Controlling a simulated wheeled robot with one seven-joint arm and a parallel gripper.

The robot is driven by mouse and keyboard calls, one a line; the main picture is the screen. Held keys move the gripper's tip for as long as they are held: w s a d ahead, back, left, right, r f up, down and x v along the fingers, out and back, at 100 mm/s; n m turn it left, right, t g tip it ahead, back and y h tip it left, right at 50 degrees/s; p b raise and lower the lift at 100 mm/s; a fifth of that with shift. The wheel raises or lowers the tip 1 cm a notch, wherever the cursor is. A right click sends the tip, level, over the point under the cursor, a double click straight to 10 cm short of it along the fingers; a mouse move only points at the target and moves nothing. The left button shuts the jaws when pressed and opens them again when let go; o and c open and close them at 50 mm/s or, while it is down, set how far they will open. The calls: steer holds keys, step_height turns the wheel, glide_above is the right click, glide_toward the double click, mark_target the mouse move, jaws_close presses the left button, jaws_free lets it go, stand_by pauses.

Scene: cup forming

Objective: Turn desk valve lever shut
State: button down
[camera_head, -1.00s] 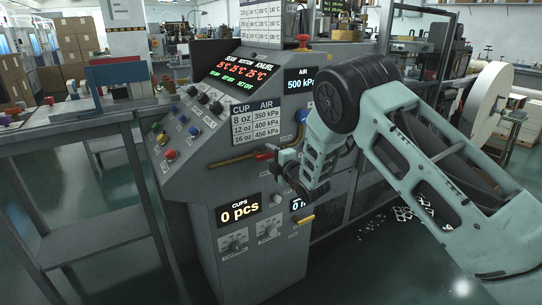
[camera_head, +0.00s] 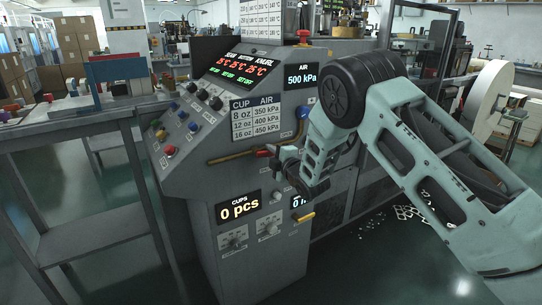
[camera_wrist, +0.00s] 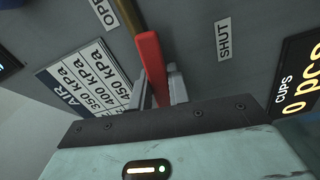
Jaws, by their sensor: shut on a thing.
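The valve lever has a red handle (camera_head: 263,153) on the front of the grey machine, at the end of a brass pipe (camera_head: 232,158). In the wrist view the red handle (camera_wrist: 152,66) runs from the pipe down between my fingers, nearly in line with the pipe. An "OPEN" label (camera_wrist: 104,13) is left of the pipe, and a "SHUT" label (camera_wrist: 223,40) is to the right of the handle. My gripper (camera_wrist: 160,91) is shut on the handle, with a finger on each side. In the head view my gripper (camera_head: 279,157) is at the handle's right; its fingertips are small there.
The machine's panel carries buttons, knobs and a cup/air pressure table (camera_head: 254,119). The air display (camera_head: 301,77) reads 500 kPa. A blue knob (camera_head: 303,112) and a yellow handle (camera_head: 303,217) are close to my gripper. A grey table (camera_head: 85,125) stands at the left.

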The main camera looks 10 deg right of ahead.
mark_target(254, 161)
steer(key=f+m+b, duration=0.1)
steer(key=m+b, duration=0.1)
steer(key=shift+f+m, duration=0.2)
steer(key=shift+m, duration=0.1)
steer(key=m+b, duration=0.2)
steer(key=m, duration=0.1)
steer(key=a+f+m+b, duration=0.1)
steer(key=m+b, duration=0.1)
steer(key=m, duration=0.1)
steer(key=s+a+f+m+b, duration=0.1)
steer(key=m+b, duration=0.1)
steer(key=m, duration=0.2)
steer(key=shift+a+f, duration=0.15)
steer(key=shift+a, duration=0.1)
steer(key=shift+s+a+m+b, duration=0.1)
steer(key=shift+a+m+b, duration=0.3)
steer(key=shift+m, duration=0.55)
steer(key=shift+s+a+m+b, duration=0.1)
steer(key=shift+a+m+b, duration=0.15)
steer(key=shift+m+b, duration=0.5)
steer(key=shift+m, duration=0.3)
steer(key=c, duration=1.3)
jaws_free()
steer(key=shift+s, duration=0.1)
